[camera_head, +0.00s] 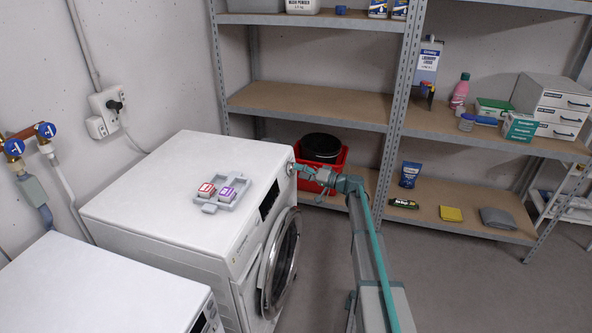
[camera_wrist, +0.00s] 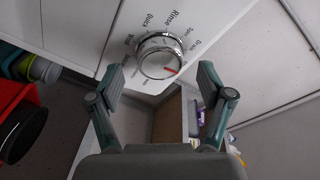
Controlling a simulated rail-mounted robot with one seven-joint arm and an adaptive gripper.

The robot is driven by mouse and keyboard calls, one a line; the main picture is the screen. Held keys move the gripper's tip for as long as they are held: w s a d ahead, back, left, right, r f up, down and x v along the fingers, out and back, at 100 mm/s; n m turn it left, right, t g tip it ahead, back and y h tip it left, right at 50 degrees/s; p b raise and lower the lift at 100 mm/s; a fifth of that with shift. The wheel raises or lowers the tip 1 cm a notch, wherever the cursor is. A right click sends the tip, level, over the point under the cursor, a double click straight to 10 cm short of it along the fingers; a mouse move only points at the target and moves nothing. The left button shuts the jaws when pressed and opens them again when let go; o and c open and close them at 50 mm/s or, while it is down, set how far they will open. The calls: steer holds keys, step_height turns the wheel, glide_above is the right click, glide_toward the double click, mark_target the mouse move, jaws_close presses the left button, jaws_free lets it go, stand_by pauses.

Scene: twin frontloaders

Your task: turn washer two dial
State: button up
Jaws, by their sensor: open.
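The farther white washer (camera_head: 165,190) has a dial at the right end of its front panel. In the wrist view the dial (camera_wrist: 160,57) is a round chrome knob with a red mark at its lower right. Printed labels, among them Rinse, Quick and Spin, ring it. My gripper (camera_wrist: 161,76) is open, with one finger to each side of the dial's lower part and clear gaps to both. I cannot tell whether the fingertips reach the knob's depth. In the head view my gripper (camera_head: 299,167) is at the washer's far front corner and largely hides the dial.
The washer's round glass door (camera_head: 281,262) stands out from its front below my arm. A grey tray (camera_head: 222,192) with two small boxes lies on top. A red bucket (camera_head: 325,176) is behind my gripper. A second white washer (camera_head: 95,290) is nearer; shelves (camera_head: 310,105) line the back.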

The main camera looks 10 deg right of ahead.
steer(key=shift+x, duration=1.15)
steer(key=c, duration=1.2)
